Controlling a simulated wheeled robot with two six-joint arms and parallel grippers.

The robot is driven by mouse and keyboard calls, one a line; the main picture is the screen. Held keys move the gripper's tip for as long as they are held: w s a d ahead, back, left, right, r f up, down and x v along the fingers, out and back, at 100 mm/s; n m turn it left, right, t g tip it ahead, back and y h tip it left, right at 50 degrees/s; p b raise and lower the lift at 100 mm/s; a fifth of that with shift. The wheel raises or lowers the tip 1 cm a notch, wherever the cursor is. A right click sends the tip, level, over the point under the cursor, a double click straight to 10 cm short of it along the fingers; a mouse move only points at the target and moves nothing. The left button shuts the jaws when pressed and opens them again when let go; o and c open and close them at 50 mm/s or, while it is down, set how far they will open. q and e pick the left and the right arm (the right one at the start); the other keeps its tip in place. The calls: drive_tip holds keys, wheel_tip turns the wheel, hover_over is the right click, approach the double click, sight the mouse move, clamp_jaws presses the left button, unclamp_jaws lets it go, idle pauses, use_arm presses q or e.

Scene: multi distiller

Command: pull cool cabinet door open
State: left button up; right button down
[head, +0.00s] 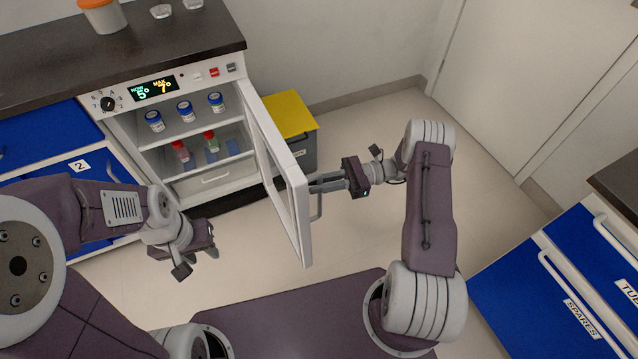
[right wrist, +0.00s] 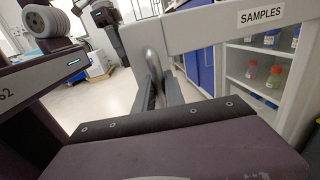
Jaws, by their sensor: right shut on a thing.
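The cool cabinet (head: 205,183) stands at the upper left with its interior exposed. Its white-framed glass door (head: 298,200) is swung well out from the front, and in the right wrist view its frame (right wrist: 215,30) bears a "SAMPLES" label. My right gripper (head: 318,185) is shut on the door's handle (head: 317,208), on the door's outer side. In the right wrist view the grey handle (right wrist: 154,55) stands between the fingers (right wrist: 158,92). My left gripper (head: 212,250) hangs in front of the cabinet, apart from the door; its finger opening is unclear.
Blue-capped jars (head: 185,112) and bottles (head: 181,152) stand on the cabinet shelves. A yellow-lidded grey bin (head: 290,115) is behind the door. Blue drawers (head: 545,295) stand at the lower right. Floor is clear between door and drawers, apart from my right arm.

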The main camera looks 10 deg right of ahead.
drive_tip(key=shift+s, duration=0.1)
drive_tip(key=c, duration=1.4)
unclamp_jaws()
drive_tip(key=d, duration=0.9)
